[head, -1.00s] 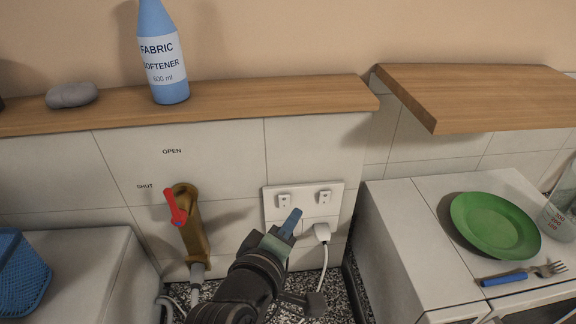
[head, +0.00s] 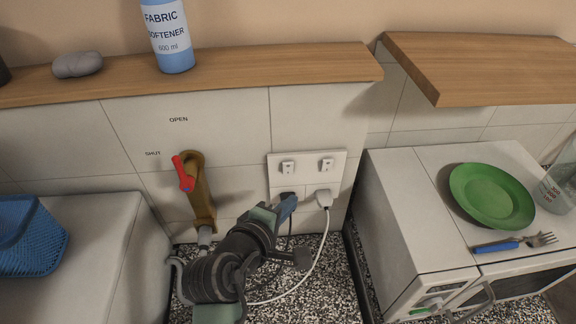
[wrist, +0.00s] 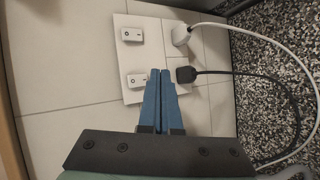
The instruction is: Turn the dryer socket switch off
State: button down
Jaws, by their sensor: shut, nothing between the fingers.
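A white double socket plate (head: 306,158) is on the tiled wall; it also shows in the wrist view (wrist: 153,20). It has a left switch (head: 288,167) and a right switch (head: 327,164), with a black plug (head: 287,195) below the left one and a white plug (head: 324,199) below the right one. In the wrist view, the left switch (wrist: 137,80) and black plug (wrist: 185,75) lie either side of my gripper's blue fingertips (wrist: 160,72). My gripper (head: 291,202) is shut and empty, close in front of the plate. Contact cannot be told, nor which socket is the dryer's.
A brass valve with a red lever (head: 184,174) is left of the plate. A wooden ledge (head: 225,75) runs above, holding a fabric softener bottle (head: 168,38). A white appliance (head: 405,215) with a green plate (head: 492,195) stands right. Cables hang below the sockets.

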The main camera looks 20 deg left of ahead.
aim_at(293, 169)
jog(key=shift+w+a+r+b, duration=0.15)
jog(key=shift+w+a, duration=0.25)
jog(key=shift+w, duration=0.5)
jog(key=shift+w+a+r+b, duration=0.15)
jog(key=shift+w+a, duration=0.2)
jog(key=shift+w, duration=0.55)
jog(key=shift+w+a+r+b, duration=0.15)
jog(key=shift+w+a, duration=0.25)
jog(key=shift+w, duration=0.5)
jog(key=shift+w, duration=0.15)
jog(key=shift+w+a, duration=0.1)
jog(key=shift+w, duration=0.15)
jog(key=shift+w+a, duration=0.15)
jog(key=shift+w, duration=0.1)
dwell(0.6)
jog(key=shift+s+d+p, duration=0.3)
jog(key=shift+s+p, duration=0.35)
jog(key=shift+s, duration=0.05)
jog(key=shift+f, duration=0.1)
jog(key=shift+s+d+f+p, duration=0.1)
jog(key=shift+s+d+p, duration=0.25)
jog(key=shift+s, duration=0.4)
jog(key=shift+s+d+f+p, duration=0.1)
jog(key=shift+s+d+p, duration=0.25)
jog(key=shift+s, duration=0.45)
jog(key=shift+s+d+f+p, duration=0.1)
jog(key=shift+s+d+p, duration=0.25)
jog(key=shift+s, duration=0.4)
jog(key=shift+w+a+r, duration=0.1)
